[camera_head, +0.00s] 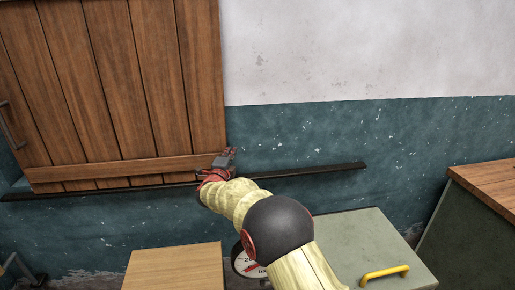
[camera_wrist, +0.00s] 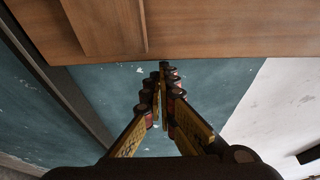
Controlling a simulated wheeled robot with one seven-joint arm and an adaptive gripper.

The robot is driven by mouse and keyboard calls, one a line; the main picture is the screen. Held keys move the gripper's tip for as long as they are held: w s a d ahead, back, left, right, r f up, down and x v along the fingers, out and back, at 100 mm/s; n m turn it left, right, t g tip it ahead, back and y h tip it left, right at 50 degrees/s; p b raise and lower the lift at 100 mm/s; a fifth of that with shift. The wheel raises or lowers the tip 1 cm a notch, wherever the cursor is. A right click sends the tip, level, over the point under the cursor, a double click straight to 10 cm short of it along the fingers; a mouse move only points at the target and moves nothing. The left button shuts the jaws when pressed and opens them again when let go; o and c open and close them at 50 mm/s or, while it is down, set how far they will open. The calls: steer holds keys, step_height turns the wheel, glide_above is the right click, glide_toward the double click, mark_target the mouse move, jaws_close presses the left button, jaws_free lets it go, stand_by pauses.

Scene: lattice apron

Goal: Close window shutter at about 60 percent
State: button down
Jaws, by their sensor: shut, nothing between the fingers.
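The window shutter (camera_head: 115,85) is a brown wooden plank panel at the upper left of the head view, with a dark bar handle (camera_head: 10,127) at its left edge. It stands above a dark horizontal rail (camera_head: 300,173). My gripper (camera_head: 226,157) is at the shutter's lower right corner in the head view. In the wrist view my gripper (camera_wrist: 163,68) is shut and empty, its fingertips close to the edge of the shutter (camera_wrist: 200,30). I cannot tell whether the tips touch the wood. The window opening is mostly hidden behind the shutter.
The rail runs on to the right along the teal and white wall (camera_head: 350,130), and that stretch is clear. Below stand a light wooden box (camera_head: 175,268), a grey-green cabinet (camera_head: 350,240) with a yellow handle (camera_head: 385,272), and a wood-topped bench (camera_head: 490,183) at the right.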

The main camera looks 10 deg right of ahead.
mark_target(198, 151)
steer(key=a+p, duration=0.2)
steer(key=a, duration=1.2)
steer(key=shift+s+a, duration=0.1)
steer(key=shift+s, duration=0.1)
